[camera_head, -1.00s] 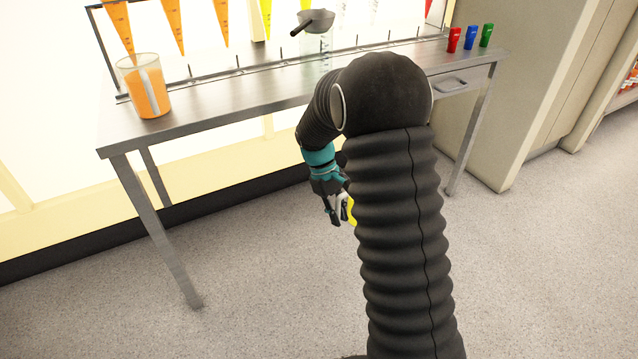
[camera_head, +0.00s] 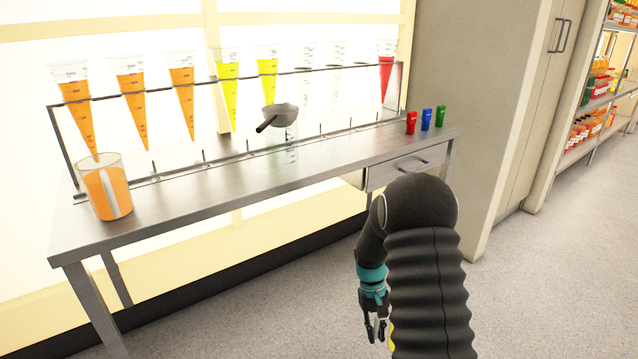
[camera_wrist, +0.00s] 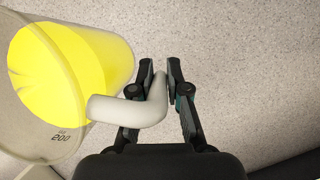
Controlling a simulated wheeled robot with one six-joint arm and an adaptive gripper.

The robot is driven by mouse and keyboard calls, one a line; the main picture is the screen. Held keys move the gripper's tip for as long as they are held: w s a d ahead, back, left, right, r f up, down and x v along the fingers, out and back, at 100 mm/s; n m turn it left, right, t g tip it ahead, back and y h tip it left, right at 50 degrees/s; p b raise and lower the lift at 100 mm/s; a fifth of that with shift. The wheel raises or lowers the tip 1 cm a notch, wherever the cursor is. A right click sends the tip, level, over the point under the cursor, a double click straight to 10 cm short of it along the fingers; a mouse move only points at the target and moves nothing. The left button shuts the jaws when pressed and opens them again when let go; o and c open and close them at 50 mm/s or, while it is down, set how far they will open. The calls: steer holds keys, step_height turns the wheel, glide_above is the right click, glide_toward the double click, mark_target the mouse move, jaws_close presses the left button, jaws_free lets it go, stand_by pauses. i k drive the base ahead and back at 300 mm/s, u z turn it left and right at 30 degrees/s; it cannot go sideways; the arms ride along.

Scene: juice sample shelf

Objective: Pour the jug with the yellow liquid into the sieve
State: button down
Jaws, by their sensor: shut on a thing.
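My gripper (camera_head: 375,328) hangs low in front of the table in the head view. In the wrist view my gripper (camera_wrist: 160,85) is shut on the white handle (camera_wrist: 128,109) of the jug with the yellow liquid (camera_wrist: 70,75). In the head view only a thin yellow sliver of that jug (camera_head: 392,338) shows; my arm hides the rest. The sieve (camera_head: 281,114) is dark, with a handle pointing left. It rests on top of a clear vessel (camera_head: 284,146) on the table, apart from my gripper.
A jug of orange liquid (camera_head: 100,192) stands at the left end of the metal table (camera_head: 225,190). Behind is a rack of cones, orange, yellow, clear and red (camera_head: 387,75). Red, blue (camera_head: 427,120) and green cups stand at the right end. The floor before the table is open.

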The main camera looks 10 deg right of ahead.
mark_target(274, 123)
steer(key=z, duration=1.25)
steer(key=i, duration=0.7)
steer(key=u, duration=0.85)
